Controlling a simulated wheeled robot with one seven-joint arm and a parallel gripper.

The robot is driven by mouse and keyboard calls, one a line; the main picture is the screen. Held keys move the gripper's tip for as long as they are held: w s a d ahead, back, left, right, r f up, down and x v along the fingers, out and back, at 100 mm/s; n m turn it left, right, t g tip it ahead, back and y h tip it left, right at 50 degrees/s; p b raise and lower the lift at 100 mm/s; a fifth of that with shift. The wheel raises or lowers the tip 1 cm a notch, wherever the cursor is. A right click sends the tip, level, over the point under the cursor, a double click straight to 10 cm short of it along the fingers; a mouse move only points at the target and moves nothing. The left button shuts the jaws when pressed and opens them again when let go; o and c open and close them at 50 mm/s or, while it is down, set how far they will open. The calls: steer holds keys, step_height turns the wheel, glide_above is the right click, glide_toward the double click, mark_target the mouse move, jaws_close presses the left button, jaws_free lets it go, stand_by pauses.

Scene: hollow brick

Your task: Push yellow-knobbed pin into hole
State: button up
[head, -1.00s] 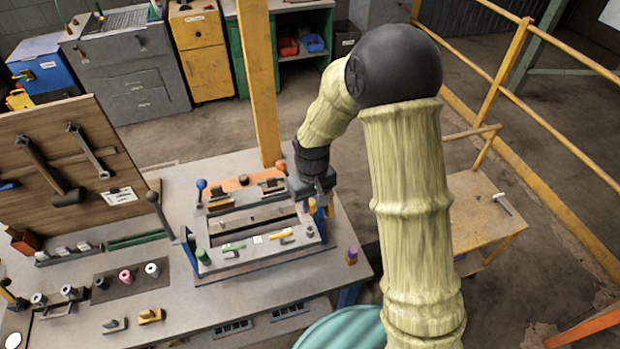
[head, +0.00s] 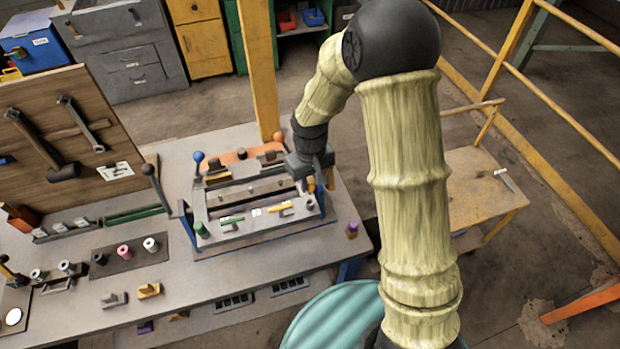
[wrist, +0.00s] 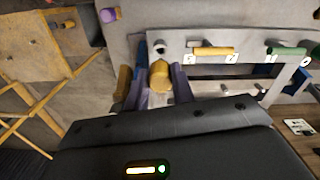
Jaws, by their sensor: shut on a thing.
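The yellow knob of the pin (wrist: 159,76) sits between the two grey-purple fingers of my gripper (wrist: 160,90) in the wrist view. My gripper is shut on it. In the head view my gripper (head: 307,180) is at the right end of the metal fixture (head: 225,242), with a bit of yellow showing just below it. The pin's shaft and the hole are hidden under the knob and the gripper, so I cannot tell how deep the pin sits.
A second yellow-orange piece (wrist: 123,82) stands close left of the fingers in the wrist view. The fixture's front rail carries a yellow handle (head: 280,207) and a green handle (head: 232,219). A purple-topped piece (head: 352,229) stands at the bench's right edge. A blue-knobbed lever (head: 198,157) rises at left.

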step_height(320, 180, down, 2)
steer(key=shift+f+b, duration=0.1)
steer(key=shift+b, duration=0.5)
steer(key=shift+s+f, duration=0.1)
steer(key=shift+f, duration=0.15)
steer(key=shift+f, duration=0.1)
stand_by(0.7)
